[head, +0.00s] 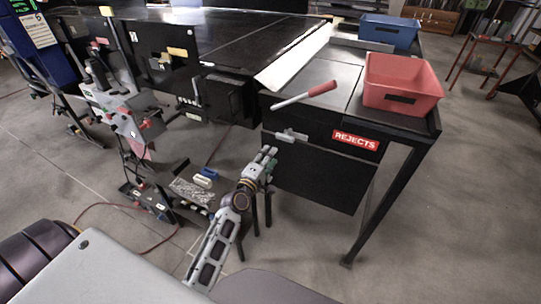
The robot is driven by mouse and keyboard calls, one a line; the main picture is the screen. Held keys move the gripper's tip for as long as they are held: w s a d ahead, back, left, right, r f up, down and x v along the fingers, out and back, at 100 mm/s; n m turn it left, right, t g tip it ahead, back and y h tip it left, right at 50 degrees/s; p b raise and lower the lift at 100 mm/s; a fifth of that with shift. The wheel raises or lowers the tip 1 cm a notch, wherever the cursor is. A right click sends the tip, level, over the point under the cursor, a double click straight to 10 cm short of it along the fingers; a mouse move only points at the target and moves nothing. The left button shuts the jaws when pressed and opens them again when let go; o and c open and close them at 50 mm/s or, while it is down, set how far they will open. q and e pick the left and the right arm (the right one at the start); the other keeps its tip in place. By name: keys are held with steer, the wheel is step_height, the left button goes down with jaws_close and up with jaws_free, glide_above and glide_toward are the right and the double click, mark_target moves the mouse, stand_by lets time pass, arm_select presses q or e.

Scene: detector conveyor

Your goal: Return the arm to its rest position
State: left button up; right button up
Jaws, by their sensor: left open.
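My left arm comes in from the bottom of the head view and reaches up and away. My left gripper (267,158) is at its end, open, with nothing seen between its fingers. It shows in front of the black front of the conveyor table, left of the REJECTS label (355,140) and below a small silver latch (291,135). Whether it touches the table front, I cannot tell. My right gripper is not in view.
A red bin (401,82) and a blue bin (389,31) stand on the table's right side. A small low stand (199,190) with items is left of my gripper.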

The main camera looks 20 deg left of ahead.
arm_select(q)
steer(key=shift+s+m, duration=0.1)
steer(key=shift+m, duration=0.2)
stand_by(0.5)
steer(key=s+d+f+m+g, duration=0.15)
steer(key=f+m, duration=0.35)
steer(key=f, duration=0.5)
steer(key=s+d+f+m+g, duration=0.1)
steer(key=s+f+m+g, duration=0.2)
steer(key=f, duration=0.8)
steer(key=s+d+f+m+g, duration=0.1)
steer(key=s+f+m+g, duration=0.3)
steer(key=f, duration=0.6)
steer(key=s+d+f+m, duration=0.2)
steer(key=s+f, duration=0.4)
steer(key=f, duration=0.4)
steer(key=s+f+m+g, duration=0.3)
steer(key=s+f+g, duration=0.2)
steer(key=s+f, duration=1.05)
steer(key=s+a+f+m+g, duration=0.1)
steer(key=s+a+f, duration=0.1)
steer(key=s, duration=0.9)
steer(key=s+a+f+m+g, duration=0.1)
steer(key=s+a+f+g, duration=0.1)
steer(key=s, duration=0.9)
steer(key=shift+s+a+f+m+y, duration=0.3)
steer(key=shift+s+f, duration=0.1)
steer(key=shift+f, duration=0.5)
steer(key=shift+g, duration=0.25)
